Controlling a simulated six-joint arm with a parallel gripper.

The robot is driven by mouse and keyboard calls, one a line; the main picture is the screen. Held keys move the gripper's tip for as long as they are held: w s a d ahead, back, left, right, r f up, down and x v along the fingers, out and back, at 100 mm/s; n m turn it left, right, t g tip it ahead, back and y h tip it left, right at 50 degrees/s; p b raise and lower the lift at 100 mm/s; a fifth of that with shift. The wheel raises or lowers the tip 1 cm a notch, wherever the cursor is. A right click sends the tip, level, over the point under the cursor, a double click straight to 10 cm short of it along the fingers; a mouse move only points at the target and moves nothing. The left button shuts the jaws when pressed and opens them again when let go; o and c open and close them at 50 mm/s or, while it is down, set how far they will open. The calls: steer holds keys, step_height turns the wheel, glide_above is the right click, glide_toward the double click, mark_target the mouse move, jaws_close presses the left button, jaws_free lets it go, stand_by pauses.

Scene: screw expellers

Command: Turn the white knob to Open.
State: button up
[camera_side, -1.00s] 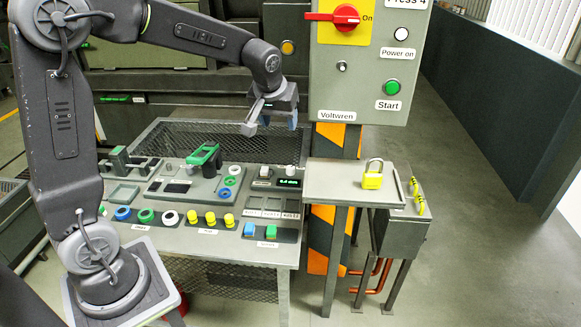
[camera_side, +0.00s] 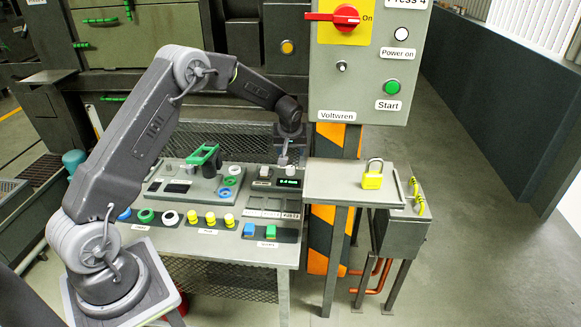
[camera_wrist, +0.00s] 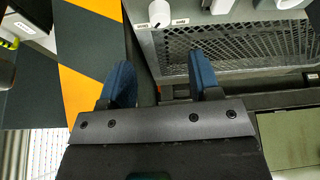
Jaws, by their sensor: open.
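A white knob (camera_wrist: 160,12) stands at the top of the wrist view with small white labels on both sides of it. In the side view a white knob (camera_side: 291,169) stands at the back right of the bench, just behind a small green-lit display. My gripper (camera_side: 284,159) is over the back right of the bench, close to this knob, pointing down. In the wrist view my gripper (camera_wrist: 160,78) has its two blue fingers apart with nothing between them. The knob lies beyond the fingertips there, and I see no contact.
Another pale knob (camera_side: 265,171) stands just left. A striped post (camera_side: 325,222) and a grey shelf (camera_side: 330,181) with a yellow padlock (camera_side: 372,176) are to the right. The control box (camera_side: 360,75) hangs above right. A mesh panel (camera_wrist: 215,48) lies behind the bench edge.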

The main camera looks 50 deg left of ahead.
mark_target(291, 167)
steer(key=x, duration=1)
steer(key=shift+w+a+f, duration=0.1)
steer(key=shift+f, duration=0.05)
steer(key=shift+c, duration=0.5)
steer(key=c, duration=0.8)
